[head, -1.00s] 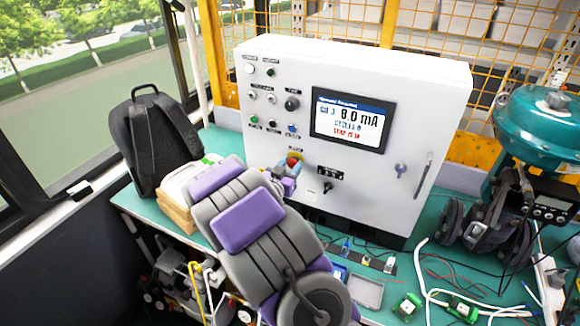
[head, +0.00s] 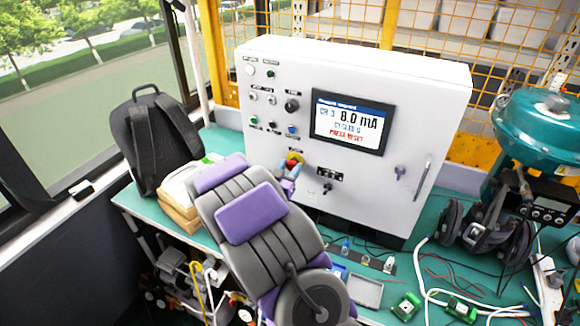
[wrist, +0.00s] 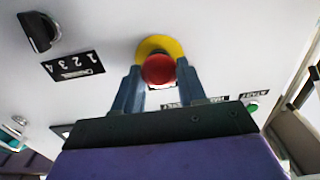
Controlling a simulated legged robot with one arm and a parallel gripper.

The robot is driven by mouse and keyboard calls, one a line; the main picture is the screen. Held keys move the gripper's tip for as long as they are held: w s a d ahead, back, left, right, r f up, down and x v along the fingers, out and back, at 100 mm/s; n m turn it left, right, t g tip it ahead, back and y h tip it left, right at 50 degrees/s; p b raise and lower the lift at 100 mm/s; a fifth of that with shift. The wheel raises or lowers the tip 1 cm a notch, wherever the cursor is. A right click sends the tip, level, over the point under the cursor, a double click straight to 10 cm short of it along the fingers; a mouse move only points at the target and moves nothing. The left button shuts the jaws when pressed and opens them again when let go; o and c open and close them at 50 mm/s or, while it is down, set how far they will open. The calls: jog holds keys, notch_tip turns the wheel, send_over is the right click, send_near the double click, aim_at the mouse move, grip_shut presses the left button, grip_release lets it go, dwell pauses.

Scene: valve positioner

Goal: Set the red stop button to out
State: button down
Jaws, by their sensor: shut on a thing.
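The red stop button (wrist: 158,70) with its yellow surround (wrist: 160,45) is on the front of the white control cabinet (head: 420,90). In the wrist view, my gripper (wrist: 157,80) has one blue-grey finger on each side of the red button and is shut on it. In the head view, the button (head: 292,162) shows just above my gripper's fingers (head: 288,171), partly hidden by them. The cabinet's screen (head: 351,122) reads 8.0 mA with a red line that looks like "PRESS RESET".
Small buttons and knobs (head: 291,105) sit above the stop button, and a black rotary switch (head: 327,187) is to its lower right. A backpack (head: 158,140) stands left on the green bench. Cables, small green boards (head: 406,307) and a teal actuator (head: 545,125) are at the right.

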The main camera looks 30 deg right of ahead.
jog(key=shift+f, duration=0.1)
jog(key=c, duration=0.6)
grip_release()
jog(key=shift+a, duration=0.1)
jog(key=shift+c, duration=0.2)
jog(key=p+v, duration=0.2)
jog(key=v, duration=1.5)
jog(key=shift+a, duration=0.3)
